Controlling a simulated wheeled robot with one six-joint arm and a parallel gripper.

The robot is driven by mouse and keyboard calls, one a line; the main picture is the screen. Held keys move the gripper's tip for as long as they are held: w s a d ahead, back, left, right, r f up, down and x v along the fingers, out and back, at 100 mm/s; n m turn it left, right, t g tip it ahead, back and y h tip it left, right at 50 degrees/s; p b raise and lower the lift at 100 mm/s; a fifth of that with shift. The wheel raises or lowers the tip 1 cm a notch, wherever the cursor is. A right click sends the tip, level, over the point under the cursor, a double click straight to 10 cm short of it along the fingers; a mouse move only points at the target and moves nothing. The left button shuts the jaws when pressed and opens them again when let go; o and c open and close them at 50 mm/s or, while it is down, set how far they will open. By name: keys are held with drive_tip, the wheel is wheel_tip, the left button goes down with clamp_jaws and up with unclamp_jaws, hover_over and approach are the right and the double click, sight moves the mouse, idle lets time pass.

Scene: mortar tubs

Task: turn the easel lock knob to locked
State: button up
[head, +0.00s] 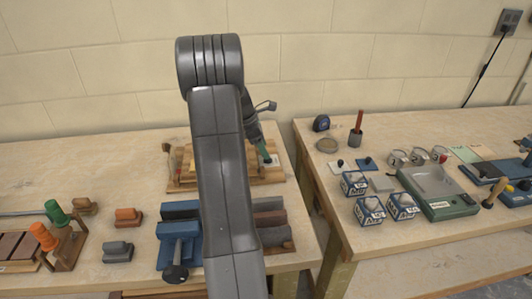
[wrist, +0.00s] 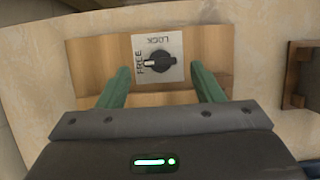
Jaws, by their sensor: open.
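The easel lock knob (wrist: 158,62) is a small black knob on a white plate (wrist: 172,44) in the wrist view. The plate reads FREE at the left and LOCK, upside down, at the top. The knob's white mark points left, toward FREE. The plate sits on the wooden easel base (wrist: 215,55), which also shows in the head view (head: 182,184). My gripper (wrist: 159,69) is open, its green fingers apart on either side of the knob's plate. No finger visibly touches the knob. In the head view my gripper (head: 266,156) is at the easel's right end, partly hidden by my arm.
The right bench holds lettered cubes (head: 370,211) and a green scale (head: 438,192). A gap separates the benches.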

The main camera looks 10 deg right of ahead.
drive_tip(key=shift+x, duration=1.6)
drive_tip(key=c, duration=1)
